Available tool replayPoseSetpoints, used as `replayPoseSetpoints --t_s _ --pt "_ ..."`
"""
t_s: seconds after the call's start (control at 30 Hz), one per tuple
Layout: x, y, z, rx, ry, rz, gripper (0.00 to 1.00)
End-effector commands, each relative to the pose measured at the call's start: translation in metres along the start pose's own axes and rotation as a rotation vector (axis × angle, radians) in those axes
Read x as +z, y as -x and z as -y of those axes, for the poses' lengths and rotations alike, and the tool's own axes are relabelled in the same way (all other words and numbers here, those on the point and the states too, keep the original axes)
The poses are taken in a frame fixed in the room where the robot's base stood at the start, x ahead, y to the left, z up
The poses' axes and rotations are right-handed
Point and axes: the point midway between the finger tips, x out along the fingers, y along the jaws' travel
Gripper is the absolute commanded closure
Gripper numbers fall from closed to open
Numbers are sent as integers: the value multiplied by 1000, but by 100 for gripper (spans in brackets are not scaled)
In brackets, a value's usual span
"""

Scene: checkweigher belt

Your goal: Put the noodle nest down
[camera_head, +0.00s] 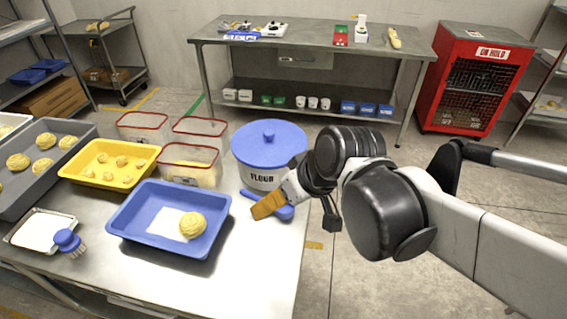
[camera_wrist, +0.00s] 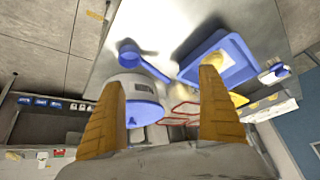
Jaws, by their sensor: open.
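The noodle nest (camera_head: 192,225), a round yellow coil, sits in the blue tray (camera_head: 121,222), partly on a white sheet (camera_head: 166,221). My gripper (camera_head: 268,207) is to the right of the tray, apart from the nest, above the blue scoop (camera_head: 284,213) near the table's right edge. In the wrist view my gripper (camera_wrist: 161,82) has its two orange fingers wide apart with nothing between them.
A flour tub (camera_head: 268,145) with a blue lid stands just behind my gripper. Red-rimmed clear bins (camera_head: 190,158), a yellow tray (camera_head: 87,172) and a grey tray (camera_head: 78,130) hold the back and left. A blue-handled brush (camera_head: 69,241) lies by a small metal tray (camera_head: 40,231).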

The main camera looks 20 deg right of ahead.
Motion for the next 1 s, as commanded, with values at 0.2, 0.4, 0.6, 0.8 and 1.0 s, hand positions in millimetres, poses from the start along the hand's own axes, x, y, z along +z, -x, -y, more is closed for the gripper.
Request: replayPoseSetpoints --t_s 0.2,0.4,0.6,0.8,1.0 --pt "29 34 -22 174 -149 -61 12" --pt "34 42 -28 214 -188 -87 12" --pt "34 42 -28 213 -188 -86 12" --pt "34 41 -28 212 -188 -85 12" --pt "34 41 -28 212 -187 -85 12"
